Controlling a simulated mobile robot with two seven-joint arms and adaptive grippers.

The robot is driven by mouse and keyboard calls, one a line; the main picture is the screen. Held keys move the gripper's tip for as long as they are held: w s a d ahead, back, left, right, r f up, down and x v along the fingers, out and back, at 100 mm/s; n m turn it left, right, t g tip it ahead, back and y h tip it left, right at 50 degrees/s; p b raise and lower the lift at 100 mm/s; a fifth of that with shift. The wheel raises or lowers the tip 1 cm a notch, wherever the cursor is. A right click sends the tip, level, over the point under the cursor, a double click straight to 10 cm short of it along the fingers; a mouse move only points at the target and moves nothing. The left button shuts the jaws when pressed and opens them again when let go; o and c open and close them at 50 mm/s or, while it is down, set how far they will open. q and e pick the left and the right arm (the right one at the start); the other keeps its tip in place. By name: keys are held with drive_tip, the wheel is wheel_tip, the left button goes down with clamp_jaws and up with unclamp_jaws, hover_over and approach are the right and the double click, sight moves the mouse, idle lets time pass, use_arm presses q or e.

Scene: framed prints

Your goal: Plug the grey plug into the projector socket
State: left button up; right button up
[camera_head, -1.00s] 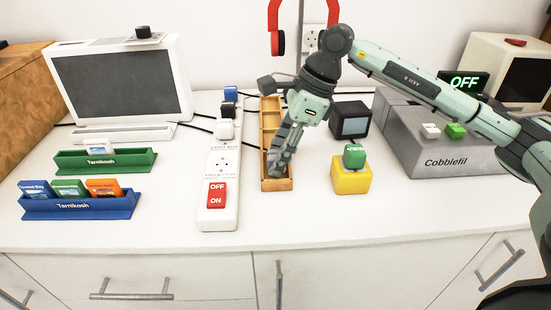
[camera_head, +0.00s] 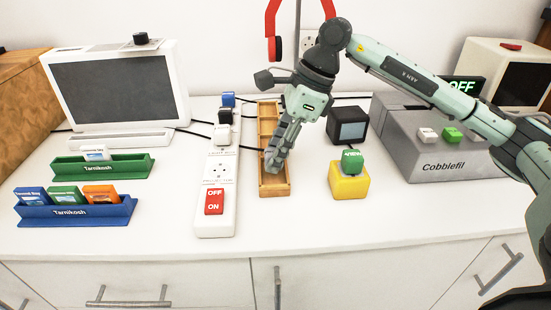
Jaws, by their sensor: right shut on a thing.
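The white power strip (camera_head: 216,222) lies lengthwise on the counter, left of centre. Its bare socket (camera_head: 218,169) is near the middle, with a label below that seems to read projector. Blue (camera_head: 228,99), black (camera_head: 225,116) and white (camera_head: 223,134) plugs sit in the strip beyond it. My right gripper (camera_head: 272,163) points down over the near end of the wooden tray (camera_head: 274,189), right of the strip. It is shut on the grey plug, which its fingers almost wholly hide. My left gripper is not in view.
A grey projector-like box (camera_head: 440,165) is at the right. Blue (camera_head: 75,213) and green (camera_head: 85,169) card holders stand left. The front counter is clear.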

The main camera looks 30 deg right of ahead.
sight(267, 155)
drive_tip(key=r, duration=0.2)
drive_tip(key=a+r, duration=0.1)
drive_tip(key=shift+s, duration=0.4)
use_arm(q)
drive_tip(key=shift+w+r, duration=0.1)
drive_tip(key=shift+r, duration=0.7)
use_arm(e)
drive_tip(key=s+a+r, duration=0.6)
drive_tip(key=s+a, duration=0.1)
drive_tip(key=shift+s, duration=0.35)
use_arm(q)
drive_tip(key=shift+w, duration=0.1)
use_arm(e)
drive_tip(key=shift+r, duration=0.1)
